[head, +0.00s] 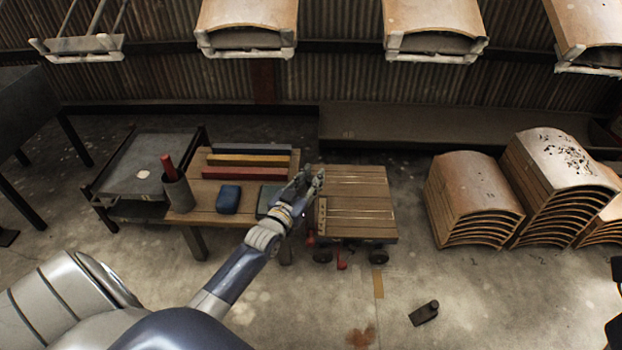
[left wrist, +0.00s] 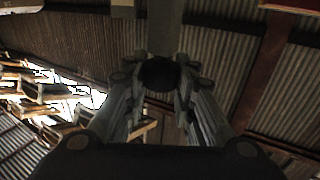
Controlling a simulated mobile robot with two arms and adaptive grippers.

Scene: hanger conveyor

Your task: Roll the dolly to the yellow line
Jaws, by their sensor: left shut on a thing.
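The dolly (head: 358,190) is a low cart with a wooden plank deck, dark wheels and red parts low on its near left side. It stands on the concrete floor right of the workbench. My left gripper (head: 314,180) is at the dolly's left edge, shut on its handle; the fingers hide most of the grip. In the left wrist view, the fingers (left wrist: 158,95) close around a dark round piece (left wrist: 158,73). The yellow line (head: 378,283) is a short, dull yellow strip on the floor just in front of the dolly.
The workbench (head: 205,215) with colored bars, a blue box and a cup stands close left of the dolly. Curved wooden stacks (head: 470,200) stand to the right. A small dark block (head: 424,313) lies on the floor in front. Hanging carriers (head: 247,40) pass overhead.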

